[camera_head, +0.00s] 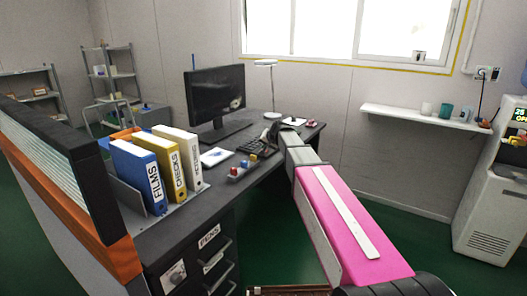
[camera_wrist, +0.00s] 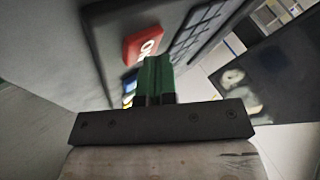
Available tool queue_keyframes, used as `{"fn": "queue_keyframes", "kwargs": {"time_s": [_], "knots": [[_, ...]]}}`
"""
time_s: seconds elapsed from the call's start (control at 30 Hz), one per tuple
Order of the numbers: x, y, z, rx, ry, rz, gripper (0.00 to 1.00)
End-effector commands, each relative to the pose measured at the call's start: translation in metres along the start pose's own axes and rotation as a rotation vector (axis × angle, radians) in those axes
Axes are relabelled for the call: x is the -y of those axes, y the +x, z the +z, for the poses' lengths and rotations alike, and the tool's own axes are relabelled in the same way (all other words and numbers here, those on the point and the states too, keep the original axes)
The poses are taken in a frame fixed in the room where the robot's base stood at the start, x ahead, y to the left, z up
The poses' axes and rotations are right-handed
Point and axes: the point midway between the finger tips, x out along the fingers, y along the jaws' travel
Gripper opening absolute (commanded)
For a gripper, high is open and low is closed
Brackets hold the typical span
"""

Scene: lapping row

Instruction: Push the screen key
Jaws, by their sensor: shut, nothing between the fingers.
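In the wrist view, my gripper (camera_wrist: 153,62) has its green fingers shut together and empty. The fingertips are just below a raised red key (camera_wrist: 144,42) with white letters, partly legible, on a dark grey panel (camera_wrist: 105,40). I cannot tell whether they touch it. A dark keypad block (camera_wrist: 197,32) is right of the red key. A small blue and yellow part (camera_wrist: 130,88) shows to its left, partly hidden by the gripper. I cannot tell which of these is the screen key.
The black monitor (camera_head: 215,98) stands on the dark desk (camera_head: 180,232); a dark screen (camera_wrist: 270,78) fills the wrist view's right. A keyboard (camera_head: 259,144), lamp (camera_head: 270,88) and binders (camera_head: 138,178) are on the desk. A wall shelf (camera_head: 420,118) and white machine (camera_head: 495,195) are at right.

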Motion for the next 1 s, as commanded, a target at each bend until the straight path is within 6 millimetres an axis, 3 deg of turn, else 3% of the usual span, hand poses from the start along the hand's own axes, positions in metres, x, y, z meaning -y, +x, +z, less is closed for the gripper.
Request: {"fn": "queue_keyframes", "kwargs": {"time_s": [1.0], "knots": [[0.0042,-0.0056,-0.0041,0.0,0.0,0.0,0.0]]}}
